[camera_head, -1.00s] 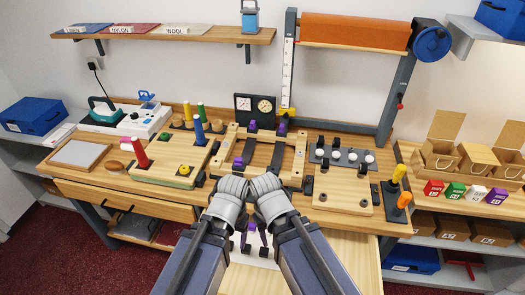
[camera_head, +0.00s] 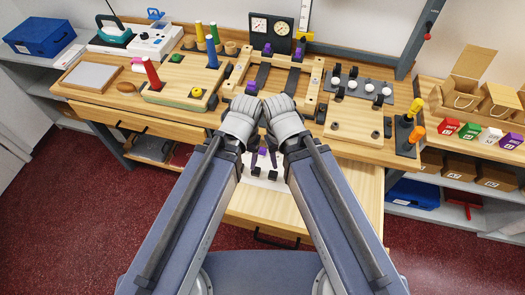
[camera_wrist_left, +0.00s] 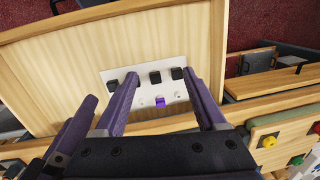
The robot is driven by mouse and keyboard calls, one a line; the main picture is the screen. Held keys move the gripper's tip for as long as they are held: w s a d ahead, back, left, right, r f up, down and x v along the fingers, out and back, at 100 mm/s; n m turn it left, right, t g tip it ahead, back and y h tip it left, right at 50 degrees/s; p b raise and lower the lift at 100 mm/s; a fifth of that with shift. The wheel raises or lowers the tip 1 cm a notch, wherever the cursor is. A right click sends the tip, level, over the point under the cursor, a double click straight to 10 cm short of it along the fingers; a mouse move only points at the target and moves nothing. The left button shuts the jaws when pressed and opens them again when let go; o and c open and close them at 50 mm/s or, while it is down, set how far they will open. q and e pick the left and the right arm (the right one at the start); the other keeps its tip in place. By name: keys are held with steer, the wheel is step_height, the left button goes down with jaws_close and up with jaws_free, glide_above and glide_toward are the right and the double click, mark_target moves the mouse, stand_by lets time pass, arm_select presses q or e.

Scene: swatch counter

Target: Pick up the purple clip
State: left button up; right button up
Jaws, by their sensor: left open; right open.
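A small purple clip (camera_wrist_left: 160,101) is on a white plate (camera_wrist_left: 146,92) beside several black clips, in the left wrist view. In the head view the purple clip (camera_head: 262,151) shows between my arms, partly hidden. My left gripper (camera_wrist_left: 160,76) is open, its fingers either side of the clip in the picture, with nothing between them; I cannot tell the height. My right gripper (camera_head: 273,158) is open and close beside the left one. More purple clips sit on a wooden frame: two at the back (camera_head: 267,49) (camera_head: 296,55) and one at the front left (camera_head: 251,88).
The white plate lies on a pale wooden surface (camera_head: 345,190) below the workbench edge. A peg board (camera_head: 182,90) stands to the left, and a block with knobs (camera_head: 355,125) to the right. Coloured boxes (camera_head: 470,131) are on the right shelf.

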arm_select(q)
steer(key=shift+o, duration=0.4)
steer(key=t+h+b, duration=0.2)
steer(key=t+b, duration=0.3)
steer(key=b, duration=1.3)
glide_toward(262, 150)
steer(key=x, duration=0.2)
steer(key=shift+n+g, duration=0.3)
steer(key=shift+n, duration=0.1)
steer(key=b+x, duration=0.7)
steer(key=x, duration=0.1)
steer(key=shift+w+f, duration=0.1)
steer(key=shift+w, duration=0.1)
arm_select(e)
step_height(262, 150, down, 25)
steer(key=shift+f, duration=0.15)
arm_select(q)
jaws_close()
